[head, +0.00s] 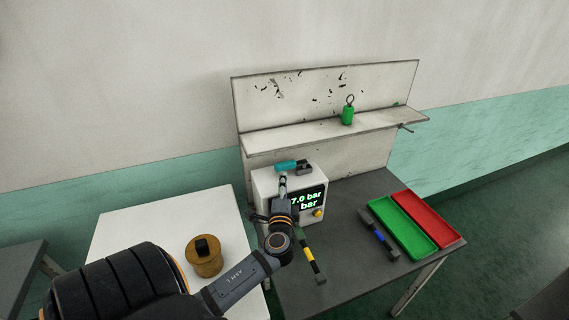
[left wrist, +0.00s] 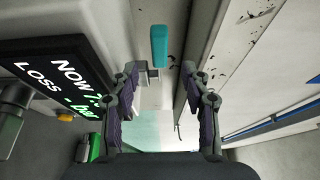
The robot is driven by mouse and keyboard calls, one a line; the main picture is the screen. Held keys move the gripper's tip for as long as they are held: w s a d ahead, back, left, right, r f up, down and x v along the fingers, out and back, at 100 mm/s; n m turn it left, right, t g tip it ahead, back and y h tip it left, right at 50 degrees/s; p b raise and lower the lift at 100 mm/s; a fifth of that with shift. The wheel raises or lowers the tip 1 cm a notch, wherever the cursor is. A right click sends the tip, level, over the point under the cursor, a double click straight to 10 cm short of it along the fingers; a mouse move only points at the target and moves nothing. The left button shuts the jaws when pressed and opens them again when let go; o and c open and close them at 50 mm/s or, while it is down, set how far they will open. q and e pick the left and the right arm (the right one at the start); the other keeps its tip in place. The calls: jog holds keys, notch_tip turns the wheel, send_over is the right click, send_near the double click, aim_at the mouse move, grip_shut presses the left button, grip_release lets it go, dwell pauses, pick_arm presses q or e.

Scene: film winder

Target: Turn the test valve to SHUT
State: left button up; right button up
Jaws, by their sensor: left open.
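The test valve's teal handle (head: 286,166) is on top of the white box (head: 262,184), next to a dark fitting (head: 304,170). The box has a dark display (head: 309,201) reading 7.0 bar, partly hidden by my arm. My left gripper (head: 283,182) is at the box's top front edge, close to the handle. In the left wrist view its fingers (left wrist: 160,76) are open and apart, with nothing between the tips. The teal handle (left wrist: 159,45) shows just beyond the fingertips, lined up with the gap. Whether a finger touches it I cannot tell. My right gripper is not in view.
Green (head: 403,227) and red (head: 429,219) trays lie at the right of the dark table (head: 345,275). A blue-banded tool (head: 379,238) and a yellow-banded tool (head: 310,257) lie there. A green weight (head: 348,114) stands on the shelf. A brown drum (head: 204,262) stands on the white table.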

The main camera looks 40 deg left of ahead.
aim_at(284, 169)
pick_arm(q)
jog(key=shift+w+a+r+p, duration=0.35)
jog(key=shift+w+a, duration=0.05)
jog(key=shift+w, duration=0.15)
jog(key=p+x, duration=0.1)
jog(key=x, duration=0.3)
jog(key=shift+a+f, duration=0.1)
jog(key=x, duration=0.2)
jog(key=p+x, duration=0.1)
jog(key=x, duration=0.1)
jog(key=shift+w+f, duration=0.1)
jog(key=shift+f, duration=0.2)
jog(key=shift+w+a, duration=0.15)
jog(key=shift+a, duration=0.1)
jog(key=shift+c, duration=0.8)
grip_shut()
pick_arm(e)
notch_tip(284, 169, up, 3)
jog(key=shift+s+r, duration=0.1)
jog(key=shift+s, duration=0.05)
